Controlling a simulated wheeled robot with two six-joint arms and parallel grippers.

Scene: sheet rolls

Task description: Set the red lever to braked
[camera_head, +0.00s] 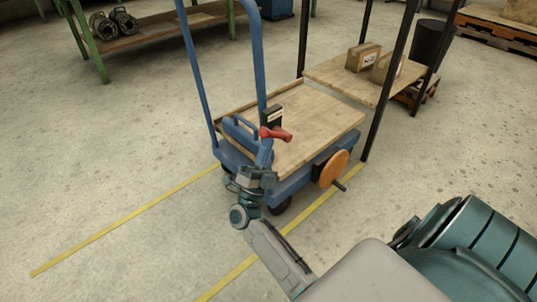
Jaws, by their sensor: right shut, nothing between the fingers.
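The red lever (277,134) sits at the near end of a blue cart (297,190) with a wooden deck, just below a small dark plate with a white label (273,117). Its red grip points to the right and slightly down. My right gripper (265,150) is shut and empty, just below the lever in the picture. Its tip looks very close to the lever, but I cannot tell whether they touch. The gripper and wrist hide part of the lever's mount and the cart's near end. My left gripper is not in view.
The cart's tall blue handle (188,55) rises behind the lever. An orange disc (332,168) is on the cart's near right side. A wooden shelf (335,76) with black posts and cardboard boxes (362,57) stands beyond. Yellow floor lines (120,222) flank the cart; the floor at left is clear.

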